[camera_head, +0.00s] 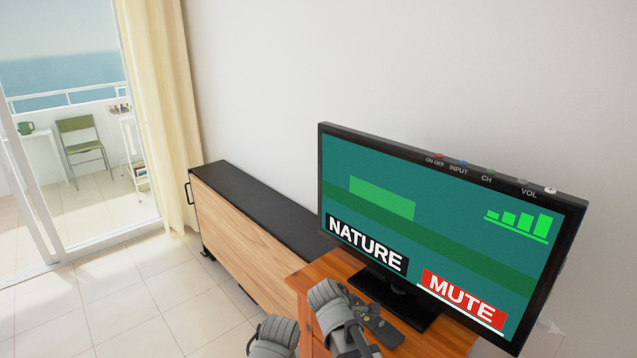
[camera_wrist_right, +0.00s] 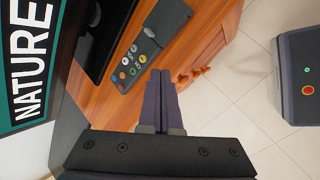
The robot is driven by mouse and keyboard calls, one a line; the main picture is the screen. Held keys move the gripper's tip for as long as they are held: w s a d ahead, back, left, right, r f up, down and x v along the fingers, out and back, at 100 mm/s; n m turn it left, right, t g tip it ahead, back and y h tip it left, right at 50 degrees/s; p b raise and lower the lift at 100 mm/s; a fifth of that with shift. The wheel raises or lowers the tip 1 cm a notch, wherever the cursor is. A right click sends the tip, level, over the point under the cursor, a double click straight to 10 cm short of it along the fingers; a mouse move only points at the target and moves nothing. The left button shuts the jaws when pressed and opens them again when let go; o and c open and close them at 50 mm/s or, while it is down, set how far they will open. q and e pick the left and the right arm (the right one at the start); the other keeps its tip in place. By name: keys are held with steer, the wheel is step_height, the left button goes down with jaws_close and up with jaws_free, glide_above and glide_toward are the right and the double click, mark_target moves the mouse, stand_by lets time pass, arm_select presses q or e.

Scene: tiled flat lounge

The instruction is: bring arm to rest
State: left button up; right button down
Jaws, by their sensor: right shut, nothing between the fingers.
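My right gripper (camera_wrist_right: 160,78) shows in the right wrist view with its two dark fingers together and nothing between them. Its fingertips appear just beside the remote control (camera_wrist_right: 134,66), over the wooden stand (camera_wrist_right: 206,38); I cannot tell the height between them. In the head view, grey links of my arm show at the bottom, in front of the stand (camera_head: 318,268). My left gripper is in neither view.
A television (camera_head: 420,250) stands on the wooden stand, showing "NATURE" and "MUTE". The remote control (camera_head: 384,329) lies in front of it. A long black-topped cabinet (camera_head: 262,205) runs along the wall. Tiled floor (camera_head: 130,300) at left is clear, before a balcony door.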

steer(key=s+a+f+m+g+y, duration=0.1)
steer(key=s+a+m, duration=0.3)
steer(key=s, duration=0.4)
steer(key=s+a+f+m+g+y, duration=0.2)
steer(key=s+a+m+g+y, duration=0.1)
steer(key=s, duration=0.6)
steer(key=a+m, duration=0.1)
steer(key=m, duration=0.1)
steer(key=shift+s+a+f+m+g, duration=0.15)
steer(key=shift+a+f+m+g, duration=0.15)
steer(key=shift+a, duration=0.1)
